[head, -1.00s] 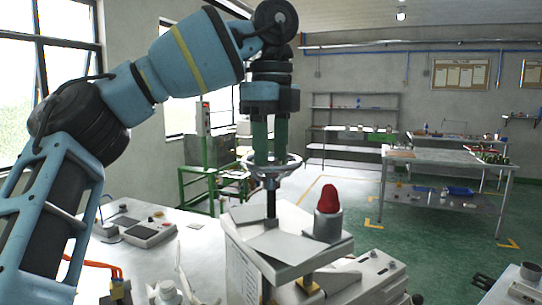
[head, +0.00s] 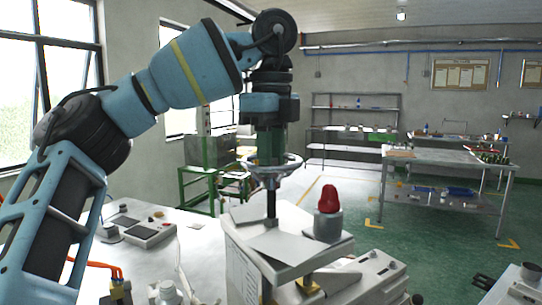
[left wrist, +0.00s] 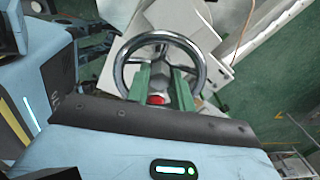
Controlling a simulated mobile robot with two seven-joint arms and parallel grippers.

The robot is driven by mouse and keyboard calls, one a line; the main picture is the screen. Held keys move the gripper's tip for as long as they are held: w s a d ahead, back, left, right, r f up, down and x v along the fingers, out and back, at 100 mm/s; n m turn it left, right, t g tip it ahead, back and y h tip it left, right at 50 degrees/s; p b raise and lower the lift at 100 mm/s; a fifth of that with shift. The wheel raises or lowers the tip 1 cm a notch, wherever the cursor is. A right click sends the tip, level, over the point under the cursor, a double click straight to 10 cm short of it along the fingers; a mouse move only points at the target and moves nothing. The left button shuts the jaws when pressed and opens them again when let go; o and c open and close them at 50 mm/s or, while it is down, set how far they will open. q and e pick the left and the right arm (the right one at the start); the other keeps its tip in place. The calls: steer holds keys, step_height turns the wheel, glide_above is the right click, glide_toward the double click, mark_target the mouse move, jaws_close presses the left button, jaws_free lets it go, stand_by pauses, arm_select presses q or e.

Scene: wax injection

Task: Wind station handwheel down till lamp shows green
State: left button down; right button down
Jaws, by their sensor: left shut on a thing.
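The station handwheel (head: 291,162) is a chrome ring on a dark upright spindle above the station's top plate (head: 280,243). In the left wrist view the wheel (left wrist: 118,70) shows as a full ring with spokes and a hub. My left gripper (head: 270,155) points down at the wheel from above, its green fingers shut on it. In the left wrist view my left gripper (left wrist: 161,88) has one finger on each side of the wheel's near part. The lamp (head: 328,199) shows red on a grey base at the plate's right; part of it shows between the fingers. My right gripper is out of view.
The station stands on a pale bench (head: 200,255) with a small grey device (head: 150,233) at its left. A white bottle (head: 168,292) is at the front. A metal table (head: 450,160) and shelves (head: 355,115) stand farther back.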

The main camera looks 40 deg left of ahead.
arm_select(q)
steer(key=shift+m, duration=0.3)
